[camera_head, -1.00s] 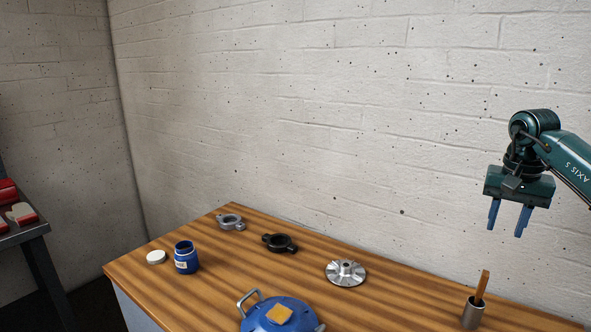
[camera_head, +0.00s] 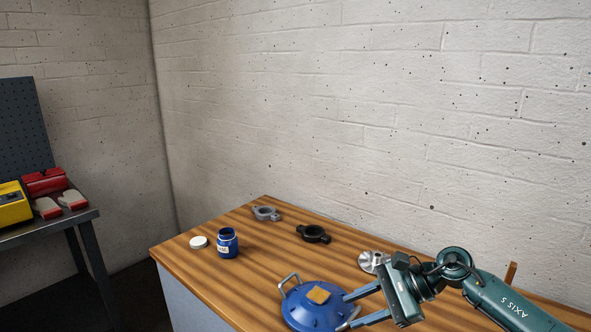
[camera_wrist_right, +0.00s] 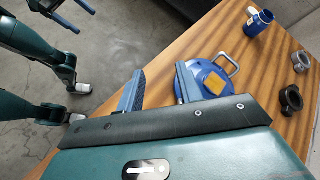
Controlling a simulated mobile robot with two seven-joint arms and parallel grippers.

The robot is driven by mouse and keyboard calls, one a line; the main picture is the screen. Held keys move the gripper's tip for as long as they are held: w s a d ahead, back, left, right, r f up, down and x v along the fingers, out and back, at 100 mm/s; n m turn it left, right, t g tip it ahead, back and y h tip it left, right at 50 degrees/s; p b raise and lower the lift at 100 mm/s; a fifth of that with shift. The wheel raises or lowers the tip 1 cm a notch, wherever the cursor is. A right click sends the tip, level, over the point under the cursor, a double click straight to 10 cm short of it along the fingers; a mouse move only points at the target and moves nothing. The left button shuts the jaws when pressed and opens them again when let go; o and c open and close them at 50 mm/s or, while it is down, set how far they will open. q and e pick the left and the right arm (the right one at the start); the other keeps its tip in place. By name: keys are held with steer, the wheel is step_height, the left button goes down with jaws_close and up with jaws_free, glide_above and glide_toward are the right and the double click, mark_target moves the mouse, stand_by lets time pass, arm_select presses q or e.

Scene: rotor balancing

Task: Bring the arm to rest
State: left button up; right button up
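My right gripper (camera_head: 350,309) is low over the front of the wooden bench, by the right side of a blue round lidded housing (camera_head: 312,312). Its blue fingers are apart with nothing held between them; they also show spread in the right wrist view (camera_wrist_right: 158,82). From the head view I cannot tell whether a finger touches the housing. My left gripper (camera_wrist_right: 72,16) shows only at the top left of the right wrist view, over the floor, with its fingers apart and empty.
On the bench (camera_head: 240,277) are a blue jar (camera_head: 228,246), a white lid (camera_head: 198,243), a grey clamp ring (camera_head: 265,213), a black clamp ring (camera_head: 313,234) and a silver flanged hub (camera_head: 371,260), partly behind my arm. A tan pad (camera_head: 318,294) lies on the housing. A side table (camera_head: 45,227) holds red items.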

steer(key=s+a+m+t+y, duration=0.55)
steer(key=a+m, duration=0.35)
steer(key=m, duration=0.5)
steer(key=s+d+f+n+t+h, duration=0.1)
steer(key=s+d+f+n+h, duration=0.2)
steer(key=s+f+n, duration=0.3)
steer(key=s+d+f+n+t+h, duration=0.1)
steer(key=s+d+f+n+h, duration=0.2)
steer(key=n, duration=1.1)
steer(key=s+d+f+n+t+h, duration=0.2)
steer(key=s+d+f+n+h, duration=0.2)
steer(key=s+f+n+h, duration=0.3)
step_height(320, 180, down, 3)
steer(key=s+n, duration=0.1)
steer(key=n, duration=0.3)
steer(key=shift+s, duration=0.4)
